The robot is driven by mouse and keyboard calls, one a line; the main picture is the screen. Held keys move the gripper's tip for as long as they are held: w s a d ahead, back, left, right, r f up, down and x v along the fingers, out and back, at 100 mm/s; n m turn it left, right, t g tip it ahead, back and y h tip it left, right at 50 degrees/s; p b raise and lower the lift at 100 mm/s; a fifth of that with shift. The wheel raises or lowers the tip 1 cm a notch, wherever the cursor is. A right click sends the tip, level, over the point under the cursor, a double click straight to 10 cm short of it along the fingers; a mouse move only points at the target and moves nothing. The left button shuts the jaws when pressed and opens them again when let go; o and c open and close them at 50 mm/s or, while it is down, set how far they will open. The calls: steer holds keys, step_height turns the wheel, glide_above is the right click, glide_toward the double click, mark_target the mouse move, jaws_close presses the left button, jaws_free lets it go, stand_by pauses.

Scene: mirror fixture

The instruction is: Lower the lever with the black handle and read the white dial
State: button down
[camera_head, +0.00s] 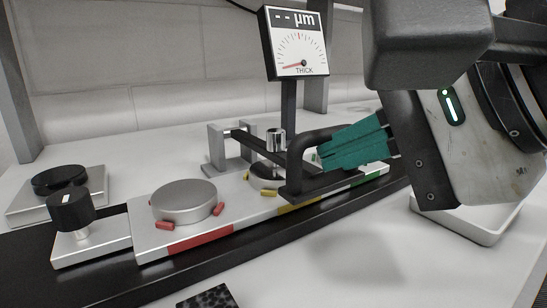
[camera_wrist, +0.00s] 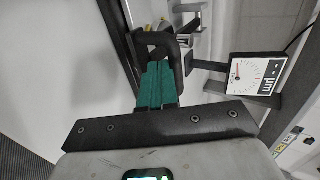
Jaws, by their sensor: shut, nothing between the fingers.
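The white dial (camera_head: 298,52) stands on a dark post at the back. Its display shows two dashes and "µm", its face reads "THICK", and its red needle points left and slightly down. It appears turned sideways in the wrist view (camera_wrist: 258,74). The lever's black handle (camera_head: 296,166) is a loop at the near end of a dark bar that runs back to a grey bracket (camera_head: 216,148). My gripper (camera_head: 322,153) has teal fingers, shut together and empty, at the handle's upper right. In the wrist view the fingers overlap the handle (camera_wrist: 183,62); contact is unclear.
A white sliding plate (camera_head: 240,216) with red, yellow and green sections carries a large silver disc (camera_head: 184,200) and lies on a black rail (camera_head: 100,275). A black knob (camera_head: 71,209) stands at the left. The white table in front is mostly clear.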

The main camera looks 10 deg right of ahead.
steer(key=shift+s+f+b, duration=0.15)
steer(key=shift+f+b, duration=0.95)
steer(key=shift+f, duration=0.05)
